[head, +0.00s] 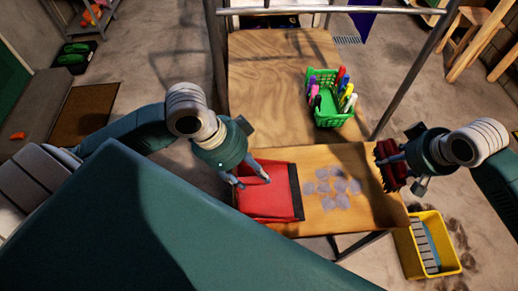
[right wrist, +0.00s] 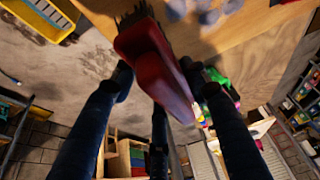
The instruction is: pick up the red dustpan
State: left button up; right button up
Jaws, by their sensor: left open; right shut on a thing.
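The red dustpan (head: 275,203) lies on the lighter wooden board at the front of the bench, with a dark edge along its right side. My left gripper (head: 254,182) is open, its fingers spread just over the dustpan's upper left part. I cannot tell whether they touch it. My right gripper (head: 398,163) is shut on a dark red brush with black bristles (head: 384,150), held at the right edge of the board. The right wrist view shows the brush (right wrist: 155,62) between the fingers.
Greyish patches of dust (head: 335,187) lie on the board right of the dustpan. A green basket (head: 326,118) with coloured markers stands behind. A yellow bin (head: 450,243) is on the floor at the lower right. Metal posts flank the plywood top (head: 265,75).

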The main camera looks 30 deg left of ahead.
aim_at(257, 181)
pick_arm(q)
jog(key=shift+a+x, duration=0.1)
jog(key=shift+x, duration=1.65)
jog(key=shift+a+x, duration=0.15)
jog(key=shift+x, duration=1.6)
grip_shut()
